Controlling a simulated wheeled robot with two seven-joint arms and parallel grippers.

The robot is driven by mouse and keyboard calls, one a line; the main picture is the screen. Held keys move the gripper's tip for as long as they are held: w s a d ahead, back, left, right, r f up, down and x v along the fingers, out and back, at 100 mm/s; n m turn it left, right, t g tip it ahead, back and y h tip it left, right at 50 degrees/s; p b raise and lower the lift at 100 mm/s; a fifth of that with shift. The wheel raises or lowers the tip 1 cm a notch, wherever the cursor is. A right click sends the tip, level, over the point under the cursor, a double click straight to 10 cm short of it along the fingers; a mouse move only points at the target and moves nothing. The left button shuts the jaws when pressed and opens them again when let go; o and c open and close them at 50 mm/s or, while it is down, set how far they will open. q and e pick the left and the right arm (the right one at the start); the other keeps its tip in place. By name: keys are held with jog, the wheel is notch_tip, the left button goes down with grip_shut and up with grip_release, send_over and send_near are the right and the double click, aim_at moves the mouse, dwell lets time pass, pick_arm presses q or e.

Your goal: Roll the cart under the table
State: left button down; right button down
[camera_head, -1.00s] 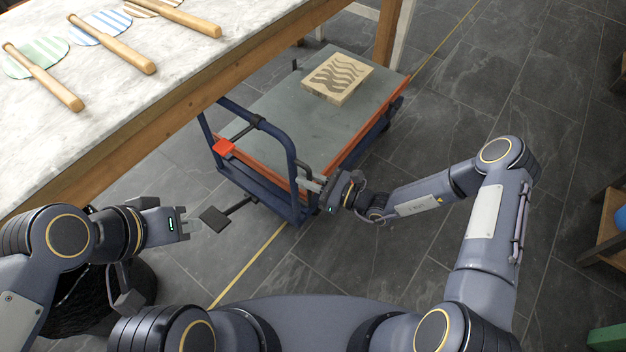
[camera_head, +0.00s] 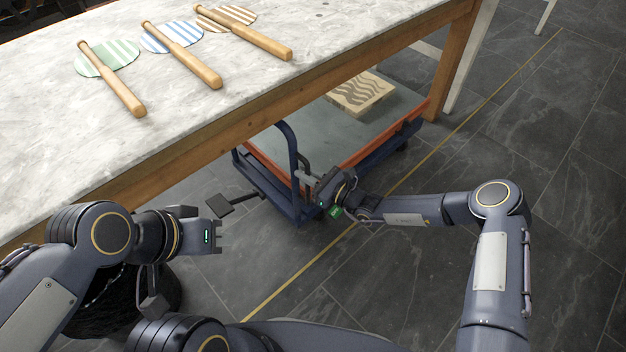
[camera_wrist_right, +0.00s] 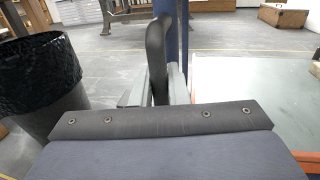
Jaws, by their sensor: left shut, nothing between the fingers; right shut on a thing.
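The cart has a grey-green deck (camera_head: 330,130) with an orange edge and a blue frame. Much of it sits under the table (camera_head: 230,120), whose top hides the far left part; the right front edge sticks out. A carved block (camera_head: 360,93) lies on the deck. My right gripper (camera_head: 306,178) is shut on the cart's handle (camera_head: 293,150); the handle also shows between the fingers in the right wrist view (camera_wrist_right: 157,60). My left gripper (camera_head: 217,236) is shut and empty, beside the cart's black foot pedal (camera_head: 232,204) and apart from it.
Several wooden rollers, one of them nearest (camera_head: 112,80), lie on striped pads on the tabletop. A yellow line (camera_head: 300,271) runs along the dark tile floor. A black bin (camera_wrist_right: 40,75) stands near my left arm. Floor to the right is clear.

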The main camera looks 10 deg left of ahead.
jog(key=shift+w+r, duration=0.15)
jog(key=shift+r, duration=0.05)
jog(key=c, duration=1.5)
grip_release()
jog(key=shift+f, duration=0.1)
jog(key=p+v, duration=0.2)
jog(key=v, duration=0.5)
jog(key=shift+s+d, duration=0.25)
jog(key=shift+d, duration=0.05)
